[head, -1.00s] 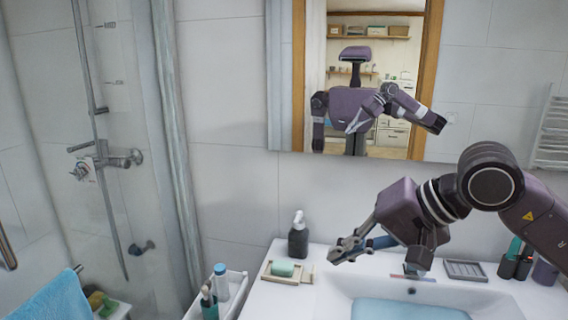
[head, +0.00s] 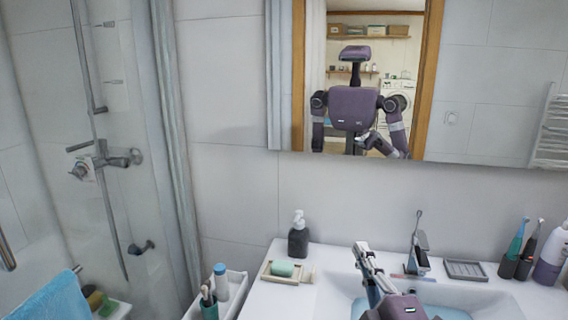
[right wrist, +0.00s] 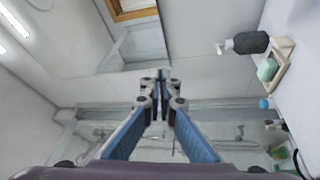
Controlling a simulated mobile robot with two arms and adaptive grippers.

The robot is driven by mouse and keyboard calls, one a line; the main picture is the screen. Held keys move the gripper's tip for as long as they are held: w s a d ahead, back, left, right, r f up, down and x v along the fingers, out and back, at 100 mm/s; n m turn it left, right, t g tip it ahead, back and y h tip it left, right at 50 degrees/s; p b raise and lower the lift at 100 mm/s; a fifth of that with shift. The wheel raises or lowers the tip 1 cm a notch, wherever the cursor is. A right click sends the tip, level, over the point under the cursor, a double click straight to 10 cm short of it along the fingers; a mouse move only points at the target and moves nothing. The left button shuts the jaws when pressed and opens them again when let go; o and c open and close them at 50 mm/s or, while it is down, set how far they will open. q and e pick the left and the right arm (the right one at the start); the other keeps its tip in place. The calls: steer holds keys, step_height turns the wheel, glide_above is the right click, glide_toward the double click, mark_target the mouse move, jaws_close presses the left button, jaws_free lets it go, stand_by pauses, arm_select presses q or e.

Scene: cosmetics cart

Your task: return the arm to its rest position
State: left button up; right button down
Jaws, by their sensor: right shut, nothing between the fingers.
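My right gripper (head: 362,250) shows at the bottom of the head view, above the left part of the sink (head: 500,299). It points away from me, toward the wall, with its fingers shut and empty. In the right wrist view the fingertips (right wrist: 160,76) meet with nothing between them. Most of my right arm is below the head view's edge. My left gripper is not directly in view. The mirror (head: 350,75) reflects my body, with the right forearm bent across the front.
A dark soap dispenser (head: 298,242) and a wooden dish (head: 265,272) with green soap (head: 283,269) stand left of the sink. The tap (head: 418,250) rises behind it. Toothbrushes in a dark cup (head: 509,267) stand at right. A white cart (head: 236,292) holds bottles.

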steer(key=s+d+f+m+g+h, duration=0.25)
steer(key=s+f+m+g, duration=0.25)
steer(key=f, duration=0.7)
steer(key=s+d+f+m+g+h, duration=0.1)
steer(key=s+d+f+m+g, duration=0.3)
steer(key=f, duration=0.8)
steer(key=s+a+f+m+g, duration=0.1)
steer(key=s+f+m+g, duration=0.25)
steer(key=s+f, duration=0.45)
steer(key=s+a+f+m+g, duration=0.1)
steer(key=s+f+m+g, duration=0.25)
steer(key=s, duration=0.85)
step_height(320, 180, down, 33)
steer(key=s+n+g+b, duration=0.1)
steer(key=s+g+b, duration=0.15)
steer(key=b, duration=0.35)
steer(key=s+d+f+b, duration=0.1)
steer(key=s+f+b, duration=0.1)
steer(key=s+f, duration=0.6)
steer(key=s+d+f+b, duration=0.2)
steer(key=s+f, duration=0.6)
steer(key=f, duration=0.3)
steer(key=shift+s+d+f+y, duration=0.15)
steer(key=shift+s+d+y, duration=0.1)
steer(key=shift+s+y, duration=0.15)
